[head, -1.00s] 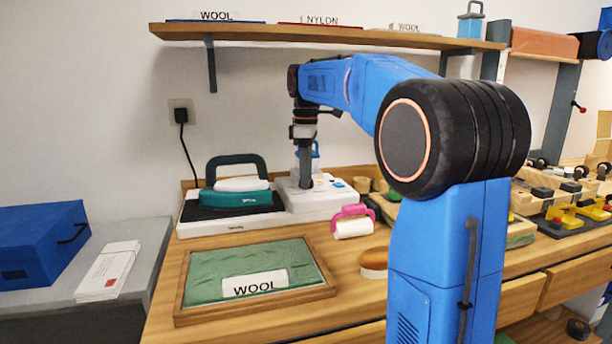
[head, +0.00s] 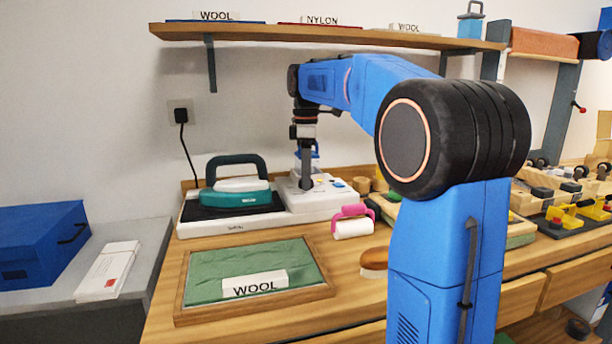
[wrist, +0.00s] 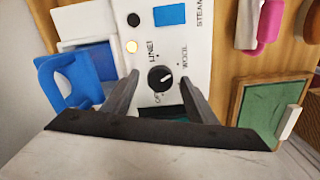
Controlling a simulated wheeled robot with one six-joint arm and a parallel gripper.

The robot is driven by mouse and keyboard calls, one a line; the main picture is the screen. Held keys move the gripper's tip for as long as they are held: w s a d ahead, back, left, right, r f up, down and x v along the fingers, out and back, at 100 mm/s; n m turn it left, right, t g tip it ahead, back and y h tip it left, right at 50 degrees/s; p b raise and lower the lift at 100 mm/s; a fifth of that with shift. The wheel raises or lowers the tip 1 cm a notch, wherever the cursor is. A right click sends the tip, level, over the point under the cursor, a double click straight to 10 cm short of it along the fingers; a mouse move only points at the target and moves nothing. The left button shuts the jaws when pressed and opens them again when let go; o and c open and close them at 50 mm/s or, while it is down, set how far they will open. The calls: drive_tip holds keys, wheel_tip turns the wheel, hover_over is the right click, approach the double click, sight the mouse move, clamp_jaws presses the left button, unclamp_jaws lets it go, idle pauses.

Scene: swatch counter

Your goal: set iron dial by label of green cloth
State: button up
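The green cloth (head: 210,270) lies in a wooden frame on the counter, with a white label (head: 255,284) reading WOOL on it. The teal iron (head: 237,190) rests on its white station (head: 310,203) behind the cloth. My gripper (head: 306,187) points down at the station's right part. In the wrist view, the black dial (wrist: 160,78) shows between the fingers of my gripper (wrist: 160,80), which are open with a gap on each side. Printed words around the dial include WOOL at right, one like LINEN above, and one like OFF below. The pointer's exact direction is hard to read.
A pink-handled roller (head: 353,222) and a brown brush (head: 374,259) lie right of the cloth frame. A blue-handled container (wrist: 72,80) stands close beside the gripper. A shelf (head: 330,36) with labelled swatches runs above. The counter in front of the station is partly clear.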

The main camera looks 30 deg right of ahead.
drive_tip(key=shift+r, duration=3.7)
